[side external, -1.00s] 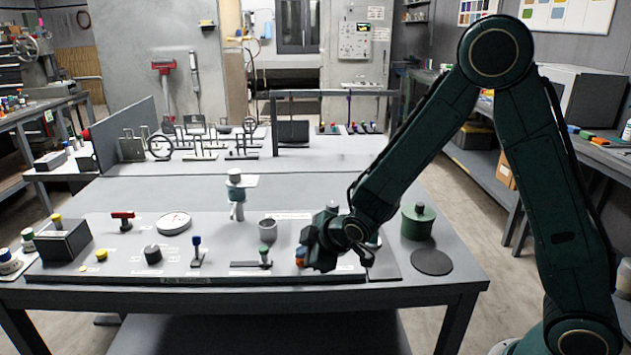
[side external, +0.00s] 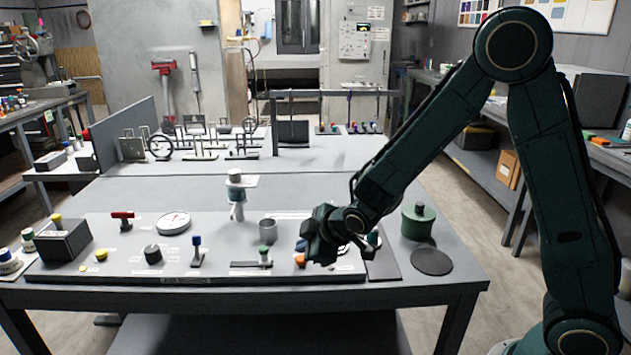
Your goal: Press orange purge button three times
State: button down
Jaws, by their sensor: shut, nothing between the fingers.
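The orange button (side external: 300,261) sits on the grey control panel (side external: 120,262), near its right front part. My dark green gripper (side external: 314,256) hangs over the right side of the button, pointing down. It is shut and empty. From this angle I cannot tell whether the fingertips touch the button or are a little above it.
A green-topped lever (side external: 264,254) and a grey cup (side external: 268,230) stand just left of my gripper. A green canister (side external: 418,221) and a dark disc (side external: 431,262) are to the right. Several knobs and switches fill the panel's left part.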

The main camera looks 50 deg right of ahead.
jog(key=shift+r, duration=0.1)
jog(key=shift+r, duration=2.4)
dwell(1.0)
notch_tip(320, 180, up, 4)
jog(key=shift+f, duration=0.1)
dwell(0.4)
jog(key=shift+f, duration=0.1)
jog(key=shift+f, duration=4.3)
jog(key=shift+f, duration=0.45)
